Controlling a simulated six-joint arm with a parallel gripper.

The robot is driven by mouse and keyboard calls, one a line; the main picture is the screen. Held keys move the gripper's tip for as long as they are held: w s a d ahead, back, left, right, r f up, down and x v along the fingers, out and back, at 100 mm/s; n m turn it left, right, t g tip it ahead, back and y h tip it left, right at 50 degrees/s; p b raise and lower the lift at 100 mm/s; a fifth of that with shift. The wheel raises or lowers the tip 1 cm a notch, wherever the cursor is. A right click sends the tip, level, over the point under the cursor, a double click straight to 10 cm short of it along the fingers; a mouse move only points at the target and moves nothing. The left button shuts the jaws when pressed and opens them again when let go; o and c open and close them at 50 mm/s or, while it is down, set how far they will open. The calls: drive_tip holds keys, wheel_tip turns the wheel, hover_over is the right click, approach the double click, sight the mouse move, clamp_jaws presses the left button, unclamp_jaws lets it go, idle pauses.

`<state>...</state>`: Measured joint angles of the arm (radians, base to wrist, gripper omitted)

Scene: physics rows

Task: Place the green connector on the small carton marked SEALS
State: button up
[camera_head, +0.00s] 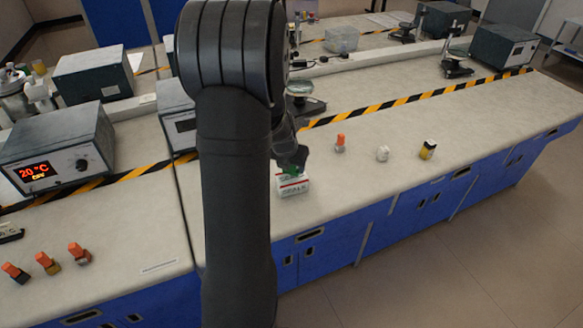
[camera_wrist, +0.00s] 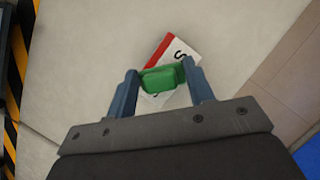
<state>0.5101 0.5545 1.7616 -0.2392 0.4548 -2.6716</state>
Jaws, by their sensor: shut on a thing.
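The green connector (camera_wrist: 164,79) is between the two fingers of my gripper (camera_wrist: 162,84) in the wrist view, and the gripper is shut on it. The small carton marked SEALS (camera_head: 293,188) is white with a red band and stands near the front edge of the bench. In the head view the green connector (camera_head: 290,170) shows right at the top of the carton; I cannot tell whether they touch. In the wrist view the carton (camera_wrist: 178,48) lies behind the connector, partly hidden by it and by the fingers.
To the right on the bench (camera_head: 480,115) stand an orange-topped piece (camera_head: 340,143), a white piece (camera_head: 382,153) and a yellow-and-black piece (camera_head: 428,149). Several orange-topped pieces (camera_head: 47,263) stand at left. A heater box (camera_head: 55,150) reads 20 °C. Striped tape (camera_head: 400,101) runs behind.

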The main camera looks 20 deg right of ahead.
drive_tip(key=shift+f, duration=0.55)
drive_tip(key=shift+f, duration=0.15)
drive_tip(key=o, duration=0.9)
drive_tip(key=shift+o, duration=0.2)
drive_tip(key=v, duration=1.2)
